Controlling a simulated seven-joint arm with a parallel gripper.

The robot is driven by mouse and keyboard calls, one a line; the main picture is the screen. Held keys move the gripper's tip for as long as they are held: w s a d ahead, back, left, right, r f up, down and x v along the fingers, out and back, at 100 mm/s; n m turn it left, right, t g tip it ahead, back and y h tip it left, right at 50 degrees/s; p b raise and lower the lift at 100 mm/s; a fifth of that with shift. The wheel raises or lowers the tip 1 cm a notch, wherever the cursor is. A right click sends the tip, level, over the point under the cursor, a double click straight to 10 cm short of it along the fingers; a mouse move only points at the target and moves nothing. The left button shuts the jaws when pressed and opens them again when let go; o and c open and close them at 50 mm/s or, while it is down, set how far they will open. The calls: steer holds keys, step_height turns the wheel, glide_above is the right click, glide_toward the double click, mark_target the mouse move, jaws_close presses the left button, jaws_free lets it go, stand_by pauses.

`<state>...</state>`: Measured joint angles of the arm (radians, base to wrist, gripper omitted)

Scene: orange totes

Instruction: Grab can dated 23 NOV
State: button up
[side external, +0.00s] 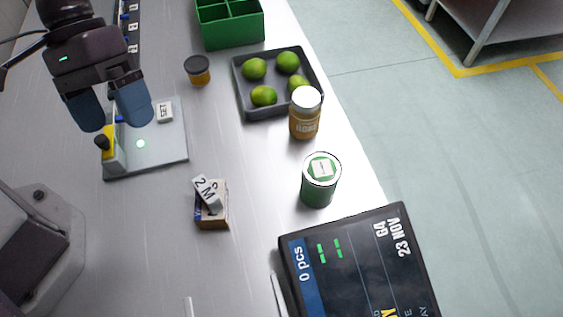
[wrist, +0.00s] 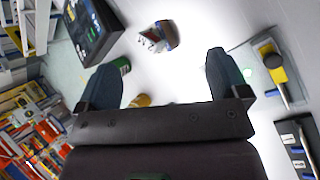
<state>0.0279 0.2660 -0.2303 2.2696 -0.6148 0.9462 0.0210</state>
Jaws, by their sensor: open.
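A green can (side external: 318,188) with a pale lid and a white label on top stands upright on the metal table. The label's print is too small to read. The can also shows in the wrist view (wrist: 121,66), partly behind a finger. The text "23 NOV" shows on a dark display (side external: 360,262) beside the can; the display is also in the wrist view (wrist: 93,28). My gripper (side external: 113,115) is open and empty, high over the left side of the table, well apart from the can. Its two fingers also show in the wrist view (wrist: 162,78).
A honey-coloured jar (side external: 304,116) stands behind the can, beside a grey tray (side external: 243,98) of limes. A small box (side external: 212,213) with a "2 M" tag stands left of the can. A plate device (side external: 172,148), small dark-lidded jar (side external: 198,71) and green divided bin (side external: 232,38) lie farther back.

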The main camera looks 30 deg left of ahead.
steer(key=d+f+n+h, duration=0.1)
steer(key=d, duration=0.2)
steer(key=d+f+n+g+h, duration=0.1)
steer(key=d+f+h, duration=0.1)
steer(key=d, duration=0.1)
steer(key=d+f+n+g+h, duration=0.1)
steer(key=d+n+h, duration=0.1)
steer(key=d, duration=0.1)
steer(key=shift+w+d+f, duration=0.25)
steer(key=shift+d+f, duration=0.05)
steer(key=shift+f, duration=0.1)
steer(key=w+d+f+n+t+h, duration=0.1)
steer(key=w+d+f+n+h, duration=0.15)
steer(key=d+n+h, duration=0.2)
steer(key=n+t+h, duration=0.3)
steer(key=n+t, duration=0.6)
steer(key=n, duration=0.1)
glide_toward(321, 175)
steer(key=w+d+r, duration=0.2)
steer(key=d+r, duration=0.2)
steer(key=shift+y, duration=0.25)
steer(key=f, duration=0.6)
steer(key=shift+w+d+f, duration=0.2)
steer(key=shift+w+d, duration=0.05)
steer(key=shift+d, duration=0.1)
steer(key=x, duration=0.4)
steer(key=shift+w+d, duration=0.1)
steer(key=shift+d, duration=0.3)
steer(key=c, duration=1.2)
steer(key=shift+r, duration=0.1)
